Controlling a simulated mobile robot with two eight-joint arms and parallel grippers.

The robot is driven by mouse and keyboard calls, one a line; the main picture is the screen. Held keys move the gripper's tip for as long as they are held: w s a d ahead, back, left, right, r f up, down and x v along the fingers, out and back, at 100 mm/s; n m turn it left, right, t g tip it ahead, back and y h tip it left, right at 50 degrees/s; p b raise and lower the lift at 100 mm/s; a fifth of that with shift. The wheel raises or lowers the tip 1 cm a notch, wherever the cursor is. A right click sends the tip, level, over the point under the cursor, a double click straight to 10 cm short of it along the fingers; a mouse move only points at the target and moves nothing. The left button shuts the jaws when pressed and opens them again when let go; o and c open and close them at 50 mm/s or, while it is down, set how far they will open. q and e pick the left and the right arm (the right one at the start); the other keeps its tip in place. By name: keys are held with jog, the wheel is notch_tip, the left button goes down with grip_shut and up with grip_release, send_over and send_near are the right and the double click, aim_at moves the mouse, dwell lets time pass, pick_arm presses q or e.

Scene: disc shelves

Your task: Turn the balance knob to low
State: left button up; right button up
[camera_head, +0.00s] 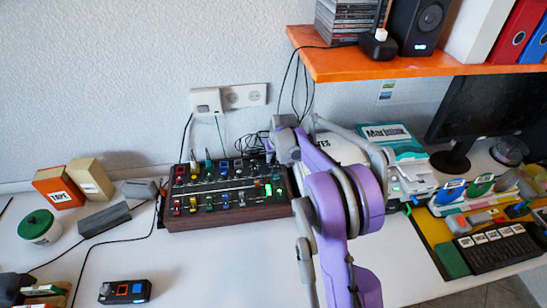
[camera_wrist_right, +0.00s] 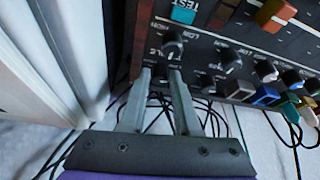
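The mixer-like panel (camera_head: 228,213) is a dark box with wooden sides, coloured sliders and knobs, standing on the table against the wall. My right gripper (camera_wrist_right: 160,75) is at the panel's far right corner, its two fingers apart. A dark knob (camera_wrist_right: 157,73) shows between the fingertips; I cannot tell whether they touch it. Another dark knob (camera_wrist_right: 172,44) is just beyond the tips, near a printed LOW label. I cannot read which knob is balance. In the head view my right gripper (camera_head: 272,150) partly hides that corner. My left gripper is not in view.
An orange shelf (camera_head: 420,68) with a speaker (camera_head: 420,25) hangs above right. Loose cables (camera_head: 250,143) lie behind the panel. A white printer-like machine (camera_head: 408,178) stands to its right. Boxes (camera_head: 58,188) and a small device (camera_head: 125,292) are at left. The white table front is fairly clear.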

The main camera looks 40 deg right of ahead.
jog(key=shift+r, duration=0.1)
jog(key=v, duration=1)
jog(key=shift+s+a+r, duration=0.1)
jog(key=shift+s+r, duration=0.05)
jog(key=shift+r, duration=0.1)
dwell(0.3)
jog(key=s+a+r+n+p, duration=0.1)
jog(key=s+a+r, duration=0.1)
jog(key=s+a, duration=0.55)
jog(key=s+a+r+n+p, duration=0.15)
jog(key=s+a, duration=0.25)
jog(key=a, duration=0.6)
jog(key=shift+n+t+y, duration=0.6)
jog(key=shift+n+y, duration=0.05)
jog(key=shift+y, duration=0.05)
jog(key=s+a+f, duration=0.1)
jog(key=s+a, duration=0.2)
jog(key=s, duration=0.1)
jog(key=s+a+f+p, duration=0.1)
jog(key=s+a, duration=0.2)
jog(key=s, duration=0.2)
jog(key=s+a+f+p, duration=0.1)
jog(key=s+a+f, duration=0.1)
jog(key=s, duration=0.3)
jog(key=shift+s+a+f, duration=0.15)
jog(key=shift+s+a, duration=0.05)
jog(key=shift+a, duration=0.6)
jog(key=shift+d, duration=0.1)
